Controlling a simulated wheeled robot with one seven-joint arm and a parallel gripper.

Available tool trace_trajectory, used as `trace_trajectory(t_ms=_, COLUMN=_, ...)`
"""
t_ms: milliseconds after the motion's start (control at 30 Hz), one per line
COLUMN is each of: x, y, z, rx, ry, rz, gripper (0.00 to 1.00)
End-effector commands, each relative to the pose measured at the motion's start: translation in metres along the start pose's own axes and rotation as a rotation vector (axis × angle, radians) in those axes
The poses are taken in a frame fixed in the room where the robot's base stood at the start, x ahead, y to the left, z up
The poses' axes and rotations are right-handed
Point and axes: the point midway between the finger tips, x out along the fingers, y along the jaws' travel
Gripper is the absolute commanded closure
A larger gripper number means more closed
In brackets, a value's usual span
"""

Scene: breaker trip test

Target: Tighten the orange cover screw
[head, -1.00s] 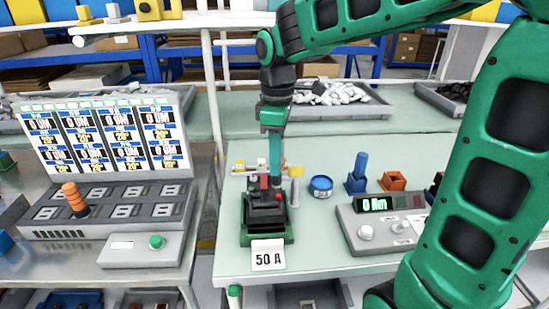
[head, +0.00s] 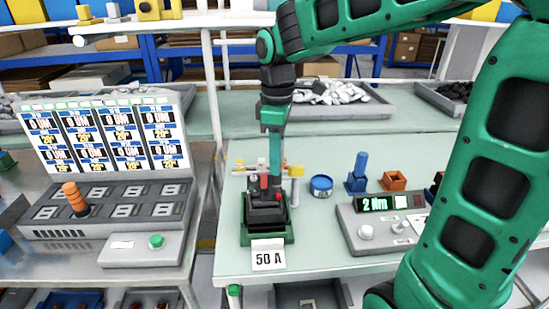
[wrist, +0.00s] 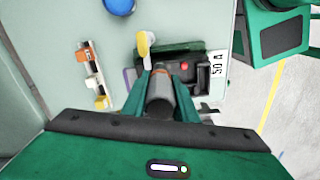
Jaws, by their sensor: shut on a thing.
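My gripper (head: 275,178) points down over a black breaker (head: 265,212) in a green fixture (head: 268,238) near the table's front edge. In the wrist view its two green fingers (wrist: 162,80) are shut on a dark grey cylindrical tool (wrist: 161,98). A red button (wrist: 183,65) shows on the breaker beside the fingers.
A "50 A" card (head: 268,256) stands before the fixture. A yellow-topped post (head: 296,171) rises close behind it. A blue round tub (head: 321,186), a blue holder (head: 357,175) and an orange bin (head: 393,180) stand to the right.

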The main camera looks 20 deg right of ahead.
Motion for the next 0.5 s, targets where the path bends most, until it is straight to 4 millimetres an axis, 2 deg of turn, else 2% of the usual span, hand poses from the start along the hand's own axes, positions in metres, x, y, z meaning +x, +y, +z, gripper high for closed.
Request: trace_trajectory(t_ms=500, x=-0.025, y=0.001, z=0.0, rx=0.001, ry=0.001, rz=0.002, gripper=0.96)
